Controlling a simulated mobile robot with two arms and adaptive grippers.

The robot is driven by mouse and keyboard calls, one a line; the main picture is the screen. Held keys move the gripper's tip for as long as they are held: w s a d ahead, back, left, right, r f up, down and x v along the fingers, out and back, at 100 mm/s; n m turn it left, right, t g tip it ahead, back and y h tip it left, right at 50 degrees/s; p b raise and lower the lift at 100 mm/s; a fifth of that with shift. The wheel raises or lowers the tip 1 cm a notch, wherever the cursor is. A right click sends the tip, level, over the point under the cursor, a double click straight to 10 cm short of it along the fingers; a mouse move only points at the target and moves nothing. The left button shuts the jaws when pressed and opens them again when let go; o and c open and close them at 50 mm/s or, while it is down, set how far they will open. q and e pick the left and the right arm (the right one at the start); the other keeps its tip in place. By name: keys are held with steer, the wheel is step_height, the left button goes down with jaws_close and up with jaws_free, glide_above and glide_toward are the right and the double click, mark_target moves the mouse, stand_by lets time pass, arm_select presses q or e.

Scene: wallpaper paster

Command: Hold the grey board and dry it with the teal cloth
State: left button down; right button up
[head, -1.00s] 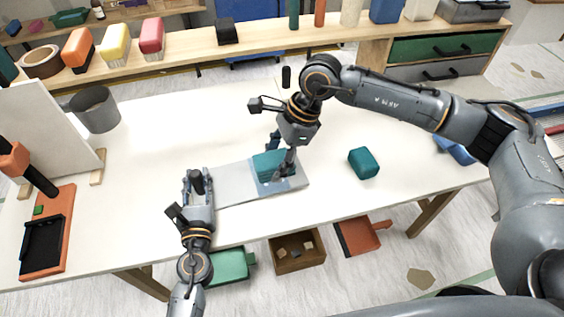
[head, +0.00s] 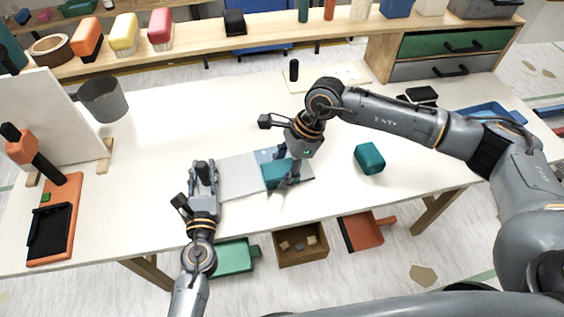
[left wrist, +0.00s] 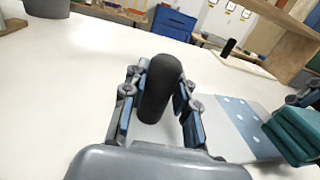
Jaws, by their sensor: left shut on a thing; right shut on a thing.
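The grey board (head: 238,178) lies on the white table near its front edge. My left gripper (head: 203,170) is shut on the black handle (left wrist: 160,88) at the board's left end; the handle stands up between the fingers. A pale blue patch with light drops (left wrist: 236,110) covers part of the board's right side and also shows in the head view (head: 264,155). My right gripper (head: 288,172) is shut on the folded teal cloth (head: 274,176), which rests over the near part of that patch. The cloth also shows at the right edge of the left wrist view (left wrist: 296,132).
A teal block (head: 369,158) sits on the table right of the board. A grey mug (head: 103,100), an upright white panel (head: 45,115) and an orange tool with a black tray (head: 50,228) stand left. The table's middle is clear.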

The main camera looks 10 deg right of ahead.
arm_select(q)
steer(key=shift+s+f, duration=0.1)
steer(key=shift+f, duration=0.2)
arm_select(e)
steer(key=shift+f, duration=0.25)
steer(key=shift+r, duration=0.15)
